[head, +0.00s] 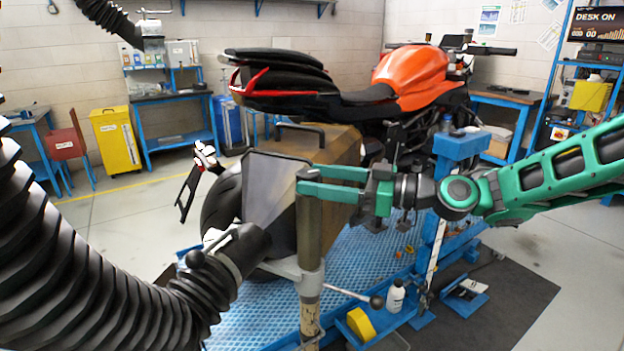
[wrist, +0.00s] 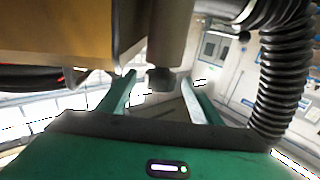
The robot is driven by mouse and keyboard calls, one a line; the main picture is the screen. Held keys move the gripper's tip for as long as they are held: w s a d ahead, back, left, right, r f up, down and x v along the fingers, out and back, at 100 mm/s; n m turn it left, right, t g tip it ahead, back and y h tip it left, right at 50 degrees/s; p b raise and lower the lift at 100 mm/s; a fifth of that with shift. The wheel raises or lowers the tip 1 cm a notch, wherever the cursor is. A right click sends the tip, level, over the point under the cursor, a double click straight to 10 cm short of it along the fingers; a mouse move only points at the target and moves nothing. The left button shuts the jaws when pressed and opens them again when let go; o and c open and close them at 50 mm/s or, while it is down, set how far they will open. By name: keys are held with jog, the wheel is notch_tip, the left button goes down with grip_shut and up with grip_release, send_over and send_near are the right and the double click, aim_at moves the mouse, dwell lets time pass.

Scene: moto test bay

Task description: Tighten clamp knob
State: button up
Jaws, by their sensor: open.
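A dark round knob (wrist: 160,79), which looks like the clamp knob, sits at the end of a brownish-grey post (wrist: 171,35) in the wrist view. My green gripper (wrist: 158,84) is open, with one finger on each side of the knob in that picture. Gaps show on both sides; I cannot tell the depth between them. In the head view my gripper (head: 303,181) reaches left across the top of the post (head: 310,232), and its fingers hide the knob there. A lever with a black ball end (head: 377,301) sticks out lower down.
A black ribbed hose (head: 90,270) with a nozzle fills the lower left near the post. A large metal hood (head: 272,188) stands right behind the gripper. The orange motorcycle (head: 412,75) is on a blue platform (head: 370,255). A bottle (head: 396,296) stands lower right.

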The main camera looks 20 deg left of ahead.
jog(key=shift+a, duration=1.3)
jog(key=shift+c, duration=0.4)
jog(key=c, duration=1)
jog(key=shift+w+d, duration=0.1)
jog(key=shift+d, duration=0.1)
jog(key=shift+a, duration=0.1)
